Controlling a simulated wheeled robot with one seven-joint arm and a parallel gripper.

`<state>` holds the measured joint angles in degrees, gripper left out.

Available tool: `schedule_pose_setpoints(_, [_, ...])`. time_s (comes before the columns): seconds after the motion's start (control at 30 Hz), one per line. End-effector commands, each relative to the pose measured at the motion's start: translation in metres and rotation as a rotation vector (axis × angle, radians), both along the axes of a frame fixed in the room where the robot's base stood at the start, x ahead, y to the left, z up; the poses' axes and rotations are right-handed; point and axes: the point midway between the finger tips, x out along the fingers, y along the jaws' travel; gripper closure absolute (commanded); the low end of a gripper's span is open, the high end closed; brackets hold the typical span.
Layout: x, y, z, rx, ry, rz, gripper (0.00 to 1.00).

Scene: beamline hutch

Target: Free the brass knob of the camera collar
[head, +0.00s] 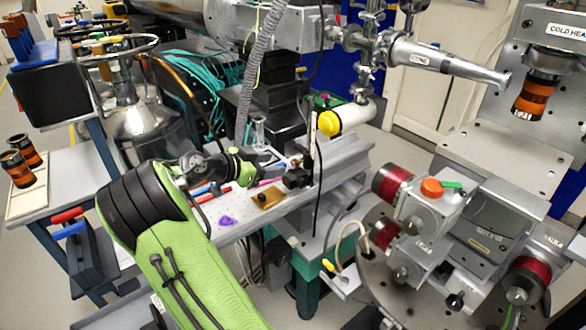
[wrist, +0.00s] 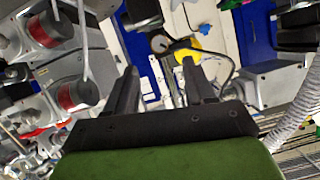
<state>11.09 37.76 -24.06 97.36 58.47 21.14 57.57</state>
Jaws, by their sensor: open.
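A white cylinder (head: 350,116) with a yellow end cap (head: 328,123) lies on its side above the grey rail in the head view; it may be the camera. A thin dark post with a black clamp block (head: 298,178) stands below the cap. I cannot make out the collar or its brass knob for certain. My gripper (head: 279,168) is low and left of the post. In the wrist view my gripper (wrist: 160,68) is open, with nothing between its fingers. The yellow cap (wrist: 187,57) shows beyond the fingertips, near the right finger.
A brass-coloured plate (head: 268,198) and a purple piece (head: 226,221) lie on the perforated bench (head: 230,232) below my gripper. Red-banded motors (head: 391,183) stand at right. A ribbed hose (head: 258,75) hangs behind my gripper. Dark cables loop near the cap.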

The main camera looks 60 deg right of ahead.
Motion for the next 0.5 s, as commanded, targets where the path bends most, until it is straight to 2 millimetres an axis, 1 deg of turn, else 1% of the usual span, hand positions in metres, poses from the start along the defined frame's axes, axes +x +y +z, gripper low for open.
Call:
schedule_pose_setpoints(0.03, [-0.006, -0.011, -0.008, 0.001, 0.001, -0.006, 0.46])
schedule_pose_setpoints(0.1, [-0.013, -0.026, -0.014, 0.001, 0.001, -0.006, 0.46])
schedule_pose_setpoints(0.23, [-0.023, -0.050, -0.024, 0.000, 0.001, -0.005, 0.46])
schedule_pose_setpoints(0.33, [-0.027, -0.062, -0.028, -0.001, 0.000, -0.002, 0.46])
schedule_pose_setpoints(0.5, [-0.030, -0.068, -0.031, 0.002, 0.002, 0.000, 0.46])
